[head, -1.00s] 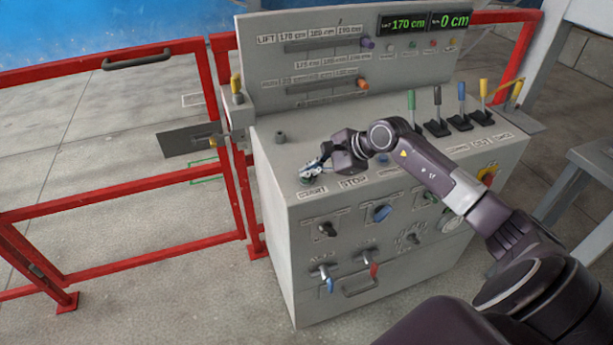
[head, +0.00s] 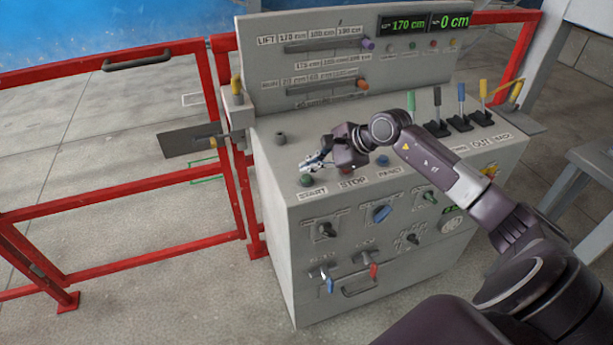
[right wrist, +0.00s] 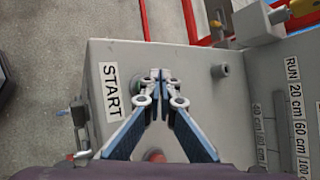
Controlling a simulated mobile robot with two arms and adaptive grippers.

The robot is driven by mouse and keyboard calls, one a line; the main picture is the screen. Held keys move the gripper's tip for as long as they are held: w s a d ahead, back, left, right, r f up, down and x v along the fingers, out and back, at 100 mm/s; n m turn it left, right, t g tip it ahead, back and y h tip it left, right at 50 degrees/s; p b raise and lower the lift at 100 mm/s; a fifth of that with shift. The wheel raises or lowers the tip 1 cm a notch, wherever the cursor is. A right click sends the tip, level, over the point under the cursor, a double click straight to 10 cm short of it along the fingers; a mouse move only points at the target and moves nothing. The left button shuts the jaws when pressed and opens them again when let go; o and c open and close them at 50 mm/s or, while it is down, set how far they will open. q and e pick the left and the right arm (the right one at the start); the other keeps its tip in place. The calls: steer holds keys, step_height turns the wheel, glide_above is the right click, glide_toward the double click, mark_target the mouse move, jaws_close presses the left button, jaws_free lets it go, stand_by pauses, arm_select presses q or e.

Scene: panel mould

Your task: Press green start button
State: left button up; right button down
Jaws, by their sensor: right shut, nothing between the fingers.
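The green start button (head: 306,180) sits at the front left of the grey panel top, above the START label (head: 313,193). In the right wrist view the green button (right wrist: 137,86) shows partly behind the fingertips, next to the START label (right wrist: 111,90). My right gripper (head: 308,167) is shut and empty. Its fingertips are just behind and above the button in the head view; the wrist view also shows the fingertips (right wrist: 160,88) together. Whether they touch the button cannot be told. My left gripper is not in view.
The STOP label (head: 352,182) and a blue button (head: 382,160) lie to the right. A grey peg (head: 280,138) stands behind the gripper. Several coloured levers (head: 461,105) stand at the panel's right. A red railing (head: 120,187) stands left of the console (head: 300,250).

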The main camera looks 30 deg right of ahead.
mark_target(309, 178)
steer(key=shift+r+p, duration=0.8)
steer(key=shift+r, duration=1.55)
